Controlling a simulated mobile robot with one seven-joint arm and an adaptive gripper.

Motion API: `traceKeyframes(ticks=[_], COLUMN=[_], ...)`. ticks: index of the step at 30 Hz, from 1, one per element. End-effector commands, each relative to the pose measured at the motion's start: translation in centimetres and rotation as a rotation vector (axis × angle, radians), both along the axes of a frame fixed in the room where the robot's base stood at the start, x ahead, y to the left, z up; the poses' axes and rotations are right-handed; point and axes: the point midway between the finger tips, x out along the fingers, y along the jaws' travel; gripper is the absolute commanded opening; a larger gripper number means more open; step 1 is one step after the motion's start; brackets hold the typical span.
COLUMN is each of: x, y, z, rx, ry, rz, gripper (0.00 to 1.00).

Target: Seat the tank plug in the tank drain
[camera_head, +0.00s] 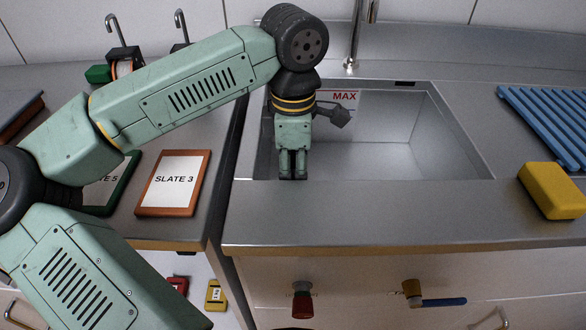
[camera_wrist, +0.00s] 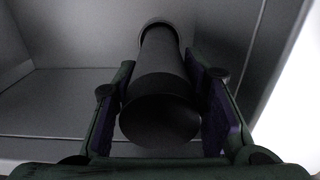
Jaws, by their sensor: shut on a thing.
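A dark, roughly cylindrical piece (camera_wrist: 160,110), which I take for the tank plug, lies between the two fingers of my gripper in the wrist view. My gripper (camera_head: 292,172) is shut on it and points down inside the left part of the tank (camera_head: 400,150). A pale curved rim (camera_wrist: 158,24) shows around the plug's far end in the wrist view. I cannot tell whether it is the drain's edge or part of the plug, nor whether the plug touches the drain. In the head view the plug and the drain are hidden by my gripper and the tank's front edge.
A tap (camera_head: 353,40) stands behind the tank, near a MAX label (camera_head: 345,97). A yellow sponge-like block (camera_head: 552,190) and a blue rack (camera_head: 550,115) lie right. SLATE 3 (camera_head: 173,180) lies left. A red-handled valve (camera_head: 303,300) and a blue-handled valve (camera_head: 435,300) are below.

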Motion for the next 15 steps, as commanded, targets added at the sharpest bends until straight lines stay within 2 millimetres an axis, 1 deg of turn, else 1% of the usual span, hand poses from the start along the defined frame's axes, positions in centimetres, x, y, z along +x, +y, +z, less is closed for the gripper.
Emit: traceKeyframes(ticks=[11,12,15], x=[0.04,0.03,0.02], y=[-0.01,-0.01,-0.01], z=[-0.72,-0.74,-0.62], rx=[0.0,0.0,0.0], ry=[-0.002,-0.002,-0.001], rz=[0.0,0.0,0.0], gripper=[0.0,0.39,0.46])
